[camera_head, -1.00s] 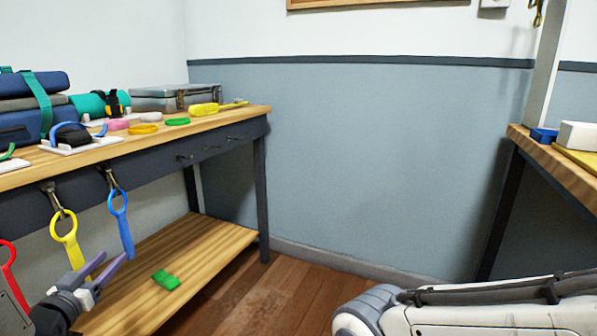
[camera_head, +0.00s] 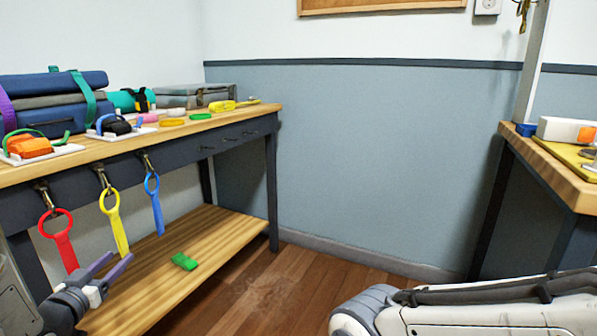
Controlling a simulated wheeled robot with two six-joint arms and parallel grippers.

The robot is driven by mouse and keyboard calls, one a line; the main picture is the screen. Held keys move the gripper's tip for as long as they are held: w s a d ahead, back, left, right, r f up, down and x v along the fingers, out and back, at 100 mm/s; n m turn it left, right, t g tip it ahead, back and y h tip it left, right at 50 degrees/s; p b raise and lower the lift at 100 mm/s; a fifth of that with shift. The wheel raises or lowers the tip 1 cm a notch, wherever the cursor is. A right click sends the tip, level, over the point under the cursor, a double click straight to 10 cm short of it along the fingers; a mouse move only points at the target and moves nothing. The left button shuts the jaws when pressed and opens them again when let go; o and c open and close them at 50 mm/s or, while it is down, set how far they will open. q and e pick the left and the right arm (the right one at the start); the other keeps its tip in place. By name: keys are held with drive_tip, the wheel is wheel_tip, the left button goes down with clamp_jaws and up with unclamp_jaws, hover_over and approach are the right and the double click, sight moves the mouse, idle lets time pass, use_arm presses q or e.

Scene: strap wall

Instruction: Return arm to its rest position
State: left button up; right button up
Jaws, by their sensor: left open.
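My left gripper (camera_head: 108,270) is at the lower left, open and empty, in front of the lower shelf of the left bench. It is below the hanging straps and apart from the blue one. A red strap (camera_head: 62,240), a yellow strap (camera_head: 115,222) and a blue strap (camera_head: 154,203) hang from metal clips on the bench's dark front. My other arm (camera_head: 470,308) crosses the lower right; its gripper is out of view.
A green piece (camera_head: 185,261) lies on the lower shelf (camera_head: 218,238). Another table (camera_head: 560,176) stands at the right. The wooden floor (camera_head: 290,285) between them is clear.

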use_arm(q)
drive_tip(key=w+d+m+g+p, duration=0.2)
drive_tip(key=w+d+g, duration=0.2)
drive_tip(key=d, duration=0.8)
drive_tip(key=s+d+r+g+p, duration=0.15)
drive_tip(key=s+d+g, duration=0.3)
drive_tip(key=d, duration=0.75)
drive_tip(key=s+d+m+g+p, duration=0.1)
drive_tip(key=s+d+m+g, duration=0.2)
drive_tip(key=s, duration=0.7)
drive_tip(key=s+d+r+g+p, duration=0.1)
drive_tip(key=s+d+g, duration=0.2)
drive_tip(key=s+d, duration=0.45)
drive_tip(key=s+d+m+g+p, duration=0.1)
drive_tip(key=s+d+m+g, duration=0.15)
drive_tip(key=s, duration=0.85)
wheel_tip(320, 180, up, 38)
drive_tip(key=s+p, duration=0.1)
drive_tip(key=p, duration=3.7)
drive_tip(key=shift+s+r+h, duration=0.15)
drive_tip(key=shift+r+h, duration=0.05)
drive_tip(key=shift+h, duration=0.1)
